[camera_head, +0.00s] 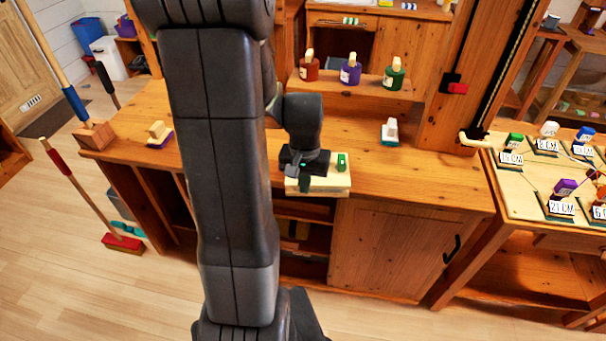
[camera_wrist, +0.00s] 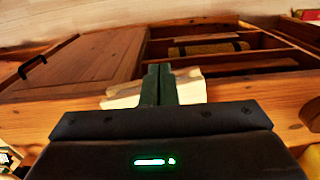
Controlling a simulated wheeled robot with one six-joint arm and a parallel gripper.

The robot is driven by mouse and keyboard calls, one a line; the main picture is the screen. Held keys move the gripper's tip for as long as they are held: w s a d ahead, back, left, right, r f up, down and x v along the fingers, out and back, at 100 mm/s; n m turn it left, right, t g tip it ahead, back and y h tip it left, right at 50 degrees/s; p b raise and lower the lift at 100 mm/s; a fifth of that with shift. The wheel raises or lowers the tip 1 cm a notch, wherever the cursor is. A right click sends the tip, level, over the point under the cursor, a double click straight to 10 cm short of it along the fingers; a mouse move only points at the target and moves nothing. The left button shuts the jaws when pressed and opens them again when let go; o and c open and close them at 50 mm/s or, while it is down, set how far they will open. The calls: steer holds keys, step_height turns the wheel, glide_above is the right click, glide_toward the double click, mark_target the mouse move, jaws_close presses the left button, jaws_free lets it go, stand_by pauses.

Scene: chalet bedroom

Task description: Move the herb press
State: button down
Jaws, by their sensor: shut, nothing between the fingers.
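No label names the herb press; a cream block (camera_head: 325,184) with a small green piece on top is the thing closest to my gripper. It sits at the front edge of the wooden desk. My gripper (camera_head: 304,184) is over its left part, pointing down, with its fingers shut and empty. In the wrist view the shut fingers (camera_wrist: 159,84) stand in front of the pale block (camera_wrist: 191,90), which shows on both sides of them. I cannot tell whether they touch it. My gripper hides part of the block.
A white piece with a teal base (camera_head: 390,131) and a wooden piece with a purple base (camera_head: 157,134) stand on the desk (camera_head: 235,140). Red, purple and green bottles (camera_head: 350,72) stand on the raised shelf. A side table (camera_head: 500,170) holds labelled pieces at right.

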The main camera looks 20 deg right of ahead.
steer(key=w+d+f+p, duration=0.1)
steer(key=w+d+f, duration=0.1)
steer(key=f, duration=0.4)
steer(key=shift+w, duration=0.7)
steer(key=shift+d, duration=0.1)
